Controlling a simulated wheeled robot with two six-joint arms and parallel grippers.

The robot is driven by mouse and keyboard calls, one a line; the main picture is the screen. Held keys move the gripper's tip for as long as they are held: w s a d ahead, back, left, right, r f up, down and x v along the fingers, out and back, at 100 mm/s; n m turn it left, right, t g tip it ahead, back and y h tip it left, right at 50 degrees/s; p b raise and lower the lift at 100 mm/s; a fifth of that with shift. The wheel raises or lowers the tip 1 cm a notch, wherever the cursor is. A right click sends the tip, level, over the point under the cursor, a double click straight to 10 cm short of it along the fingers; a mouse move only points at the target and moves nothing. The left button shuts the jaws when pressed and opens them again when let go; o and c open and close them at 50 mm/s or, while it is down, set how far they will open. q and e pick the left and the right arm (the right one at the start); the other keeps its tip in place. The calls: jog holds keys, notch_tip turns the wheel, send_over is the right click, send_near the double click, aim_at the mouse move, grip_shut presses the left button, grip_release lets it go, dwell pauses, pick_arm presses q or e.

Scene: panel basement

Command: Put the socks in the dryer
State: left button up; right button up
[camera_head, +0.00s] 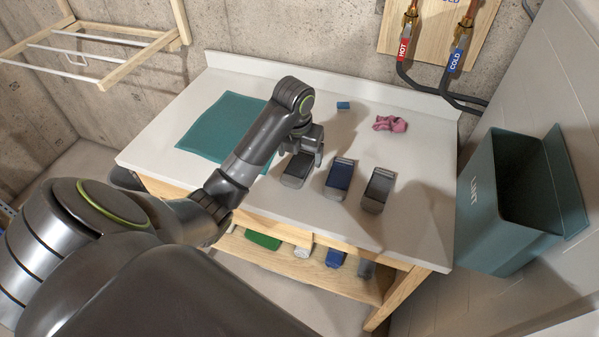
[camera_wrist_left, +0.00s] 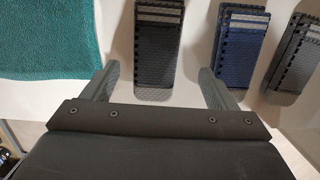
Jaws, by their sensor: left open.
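Three folded pairs of socks with striped cuffs lie in a row on the white tabletop: a dark grey pair (camera_head: 294,176), a blue pair (camera_head: 339,177) and another dark grey pair (camera_head: 377,190) at the right. My left gripper (camera_head: 303,158) is open above the left pair and partly covers it. In the left wrist view the left pair (camera_wrist_left: 157,50) lies between the fingers (camera_wrist_left: 158,72), with the blue pair (camera_wrist_left: 240,45) and the right grey pair (camera_wrist_left: 295,55) to the right. I cannot tell how high the fingers are. The dryer and my right gripper are not in view.
A teal cloth (camera_head: 222,125) lies left on the table (camera_head: 420,225). A small blue block (camera_head: 343,105) and a crumpled pink cloth (camera_head: 390,123) lie at the back. A teal lint bin (camera_head: 487,215) stands right. A lower shelf (camera_head: 335,284) holds several items.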

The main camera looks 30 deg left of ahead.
aim_at(299, 164)
pick_arm(q)
jog(key=shift+a+f+b, duration=0.1)
jog(key=shift+f+b, duration=0.5)
jog(key=shift+w+a+f+b, duration=0.1)
jog(key=shift+f+b, duration=0.3)
jog(key=shift+b, duration=0.1)
jog(key=shift+w+a+f+p, duration=0.15)
jog(key=shift+f+p, duration=0.2)
jog(key=shift+f, duration=0.45)
jog(key=shift+w+f+p, duration=0.1)
jog(key=shift+f+p, duration=0.25)
jog(key=shift+f, duration=0.45)
jog(key=c, duration=1.1)
jog(key=shift+c, duration=0.2)
jog(key=shift+r, duration=0.15)
